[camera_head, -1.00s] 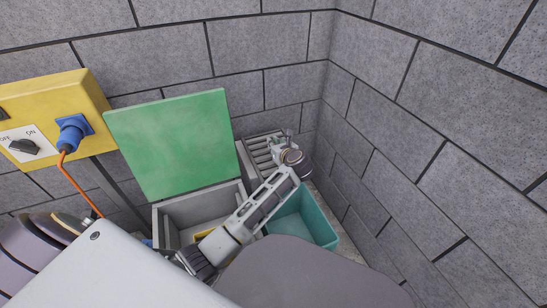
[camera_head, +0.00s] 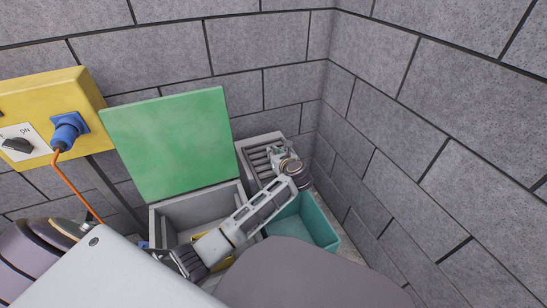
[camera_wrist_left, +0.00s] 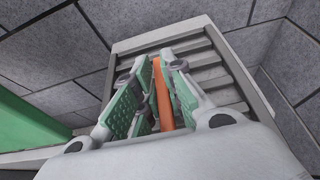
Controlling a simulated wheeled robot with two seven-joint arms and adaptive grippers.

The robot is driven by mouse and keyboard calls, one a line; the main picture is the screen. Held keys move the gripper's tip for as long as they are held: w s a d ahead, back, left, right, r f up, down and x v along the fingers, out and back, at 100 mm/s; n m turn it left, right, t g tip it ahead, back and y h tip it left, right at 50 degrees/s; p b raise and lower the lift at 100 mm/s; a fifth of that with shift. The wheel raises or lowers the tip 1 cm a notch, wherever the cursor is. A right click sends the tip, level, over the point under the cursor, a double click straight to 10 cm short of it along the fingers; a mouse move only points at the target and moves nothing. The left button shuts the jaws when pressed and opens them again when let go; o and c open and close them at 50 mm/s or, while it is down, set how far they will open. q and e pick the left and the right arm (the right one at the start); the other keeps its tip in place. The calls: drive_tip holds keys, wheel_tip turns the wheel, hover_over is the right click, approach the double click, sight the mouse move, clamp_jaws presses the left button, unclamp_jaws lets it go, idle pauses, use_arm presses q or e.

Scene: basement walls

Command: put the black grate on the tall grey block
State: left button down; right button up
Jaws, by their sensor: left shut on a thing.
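My left gripper (camera_head: 278,155) reaches over a grey block with a slatted top (camera_head: 244,166) in the wall corner. In the left wrist view, the gripper's green-padded fingers (camera_wrist_left: 163,62) are shut on an orange bar (camera_wrist_left: 162,98). What the bar belongs to is hidden between the fingers. Behind it is the block's light grey frame (camera_wrist_left: 158,38) around darker slats (camera_wrist_left: 215,76). I cannot make out a separate black grate, or tell whether these slats are part of it. Whether the bar touches the slats is unclear. My right gripper is not in view.
A grey box (camera_head: 163,222) with a raised green lid (camera_head: 170,145) stands left of the block, something yellow inside. A teal bin (camera_head: 318,222) stands in front of the block. Brick walls (camera_head: 440,120) close in behind and right. A yellow switch box (camera_head: 55,95) is at left.

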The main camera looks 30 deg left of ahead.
use_arm(q)
drive_tip(key=shift+f, duration=0.25)
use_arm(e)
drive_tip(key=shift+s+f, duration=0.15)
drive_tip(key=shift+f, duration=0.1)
use_arm(q)
drive_tip(key=c, duration=1.5)
unclamp_jaws()
drive_tip(key=shift+r, duration=0.1)
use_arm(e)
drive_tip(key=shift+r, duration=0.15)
use_arm(q)
drive_tip(key=shift+d, duration=0.1)
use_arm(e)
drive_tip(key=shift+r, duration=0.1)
